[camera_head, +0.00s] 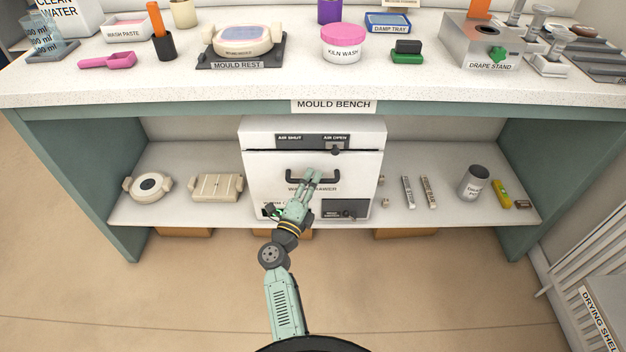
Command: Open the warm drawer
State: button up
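The warm drawer (265,172) is the white front of a box unit on the shelf under the bench. Its front looks flush with the unit, with no gap showing. A dark bar handle (292,179) runs across the upper part of the front. My gripper (314,174) reaches up from below and overlaps the right half of the handle. I cannot tell whether the fingers touch or close around the bar.
Above the drawer, a dark strip (310,142) reads AIR SHUT and AIR OPEN, with a small knob at its right. A dark panel (345,208) sits at lower right. Moulds (217,187) stand left on the shelf, a grey canister (473,183) right. Floor in front is clear.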

jog(key=shift+w+d+r, duration=0.1)
jog(key=shift+w+d, duration=0.1)
jog(key=shift+w, duration=0.15)
jog(key=shift+c, duration=0.2)
grip_shut()
dwell(0.5)
